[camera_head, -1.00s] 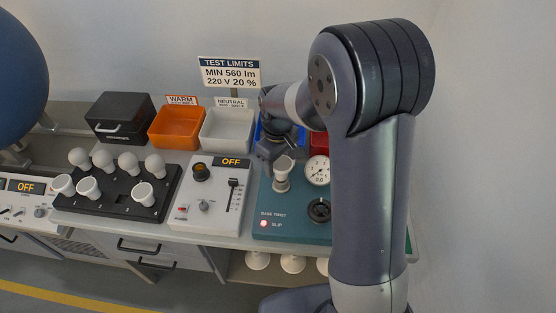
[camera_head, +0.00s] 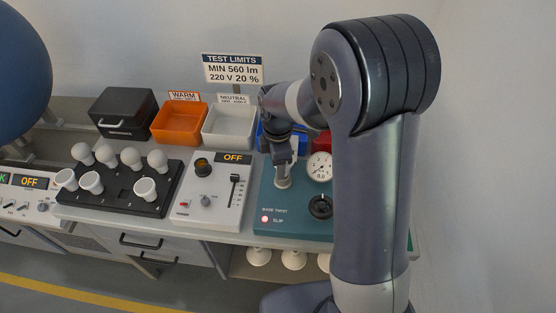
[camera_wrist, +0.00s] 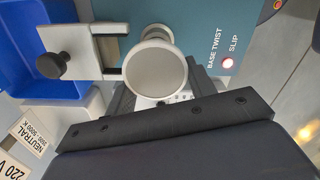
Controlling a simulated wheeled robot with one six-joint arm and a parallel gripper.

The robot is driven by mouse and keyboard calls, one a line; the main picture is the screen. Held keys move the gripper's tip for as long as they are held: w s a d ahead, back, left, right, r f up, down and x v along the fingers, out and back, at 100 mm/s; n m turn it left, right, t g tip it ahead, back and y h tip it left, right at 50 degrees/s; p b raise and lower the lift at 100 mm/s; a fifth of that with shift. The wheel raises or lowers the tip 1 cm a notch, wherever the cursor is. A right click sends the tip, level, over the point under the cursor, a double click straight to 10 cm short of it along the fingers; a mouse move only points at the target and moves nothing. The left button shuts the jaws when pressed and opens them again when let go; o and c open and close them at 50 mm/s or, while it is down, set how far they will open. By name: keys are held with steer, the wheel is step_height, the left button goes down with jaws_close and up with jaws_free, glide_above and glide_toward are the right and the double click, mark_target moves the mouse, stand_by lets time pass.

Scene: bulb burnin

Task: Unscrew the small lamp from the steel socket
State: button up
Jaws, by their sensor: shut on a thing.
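The small lamp (camera_wrist: 157,70) shows in the wrist view as a pale round face with a white rim, between the dark jaws of my gripper (camera_wrist: 160,95). In the head view my gripper (camera_head: 284,158) is over the steel socket (camera_head: 282,183) on the teal base-twist unit (camera_head: 278,230), and its jaws are shut on the lamp. The gripper hides most of the lamp there. The lamp's lower end and its thread are hidden, so I cannot tell how far it sits in the socket.
The teal unit bears a gauge (camera_head: 319,166), a black knob (camera_head: 320,206) and a lit red SLIP light (camera_head: 264,219). A grey control box (camera_head: 209,217) reading OFF stands to the left, beside a black rack (camera_head: 113,204) of several lamps. Orange (camera_head: 178,135) and white (camera_head: 229,140) bins stand behind.

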steer(key=shift+s+f, duration=0.1)
steer(key=shift+s, duration=0.05)
steer(key=o, duration=0.9)
steer(key=shift+c, duration=0.2)
steer(key=m, duration=0.4)
steer(key=shift+w+d, duration=0.1)
steer(key=shift+w, duration=0.2)
steer(key=m, duration=0.5)
steer(key=shift+w+d+m, duration=0.25)
steer(key=shift+m, duration=0.15)
steer(key=m, duration=0.6)
steer(key=shift+w+d+m, duration=0.2)
steer(key=shift+w+m, duration=0.05)
steer(key=shift+m, duration=0.05)
steer(key=m, duration=0.6)
steer(key=shift+w+d+m, duration=0.25)
steer(key=shift+d+m, duration=0.05)
